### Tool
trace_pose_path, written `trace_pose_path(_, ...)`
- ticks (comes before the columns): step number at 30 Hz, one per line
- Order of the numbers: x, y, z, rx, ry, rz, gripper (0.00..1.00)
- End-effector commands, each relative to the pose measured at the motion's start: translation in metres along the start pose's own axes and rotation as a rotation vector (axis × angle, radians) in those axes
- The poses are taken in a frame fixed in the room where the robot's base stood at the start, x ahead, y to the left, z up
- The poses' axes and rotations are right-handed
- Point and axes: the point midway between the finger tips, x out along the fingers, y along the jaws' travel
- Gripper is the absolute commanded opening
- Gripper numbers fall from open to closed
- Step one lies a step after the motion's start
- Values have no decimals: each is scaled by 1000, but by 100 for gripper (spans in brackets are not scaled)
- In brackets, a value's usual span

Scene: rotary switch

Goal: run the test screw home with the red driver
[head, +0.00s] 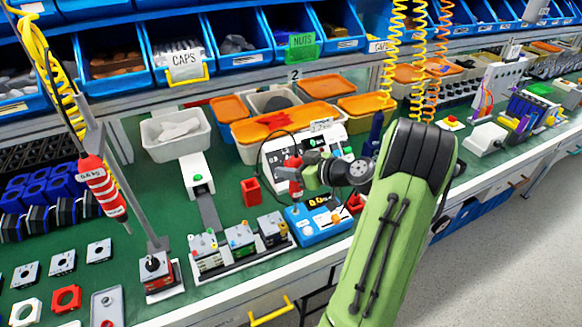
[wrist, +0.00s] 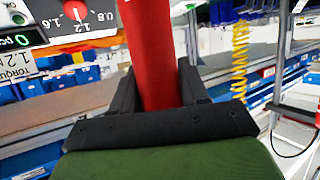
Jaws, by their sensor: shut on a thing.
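In the head view my gripper (head: 301,174) is shut on a red driver (head: 294,187), which stands roughly upright in front of a white panel unit. In the wrist view the driver's red body (wrist: 155,58) runs up between my two black fingers (wrist: 158,98). The driver's tip is not clearly visible. Below it is a blue device (head: 318,226) with a small display and coloured parts on top. I cannot make out the test screw in either view.
The white panel (head: 276,158) stands close behind my gripper; its dial (wrist: 76,12) shows in the wrist view. A red-and-white tool (head: 102,188) hangs at left. A fixture row (head: 240,240) and small red bin (head: 251,191) stand left of the blue device.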

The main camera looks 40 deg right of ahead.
Motion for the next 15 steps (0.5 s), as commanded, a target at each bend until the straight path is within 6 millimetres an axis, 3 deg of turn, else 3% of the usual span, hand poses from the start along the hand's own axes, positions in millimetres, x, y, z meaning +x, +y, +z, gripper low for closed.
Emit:
trace_pose_path(8,0,0,-2,0,1,-1,0)
trace_pose_path(15,-7,0,-20,-2,1,0,0)
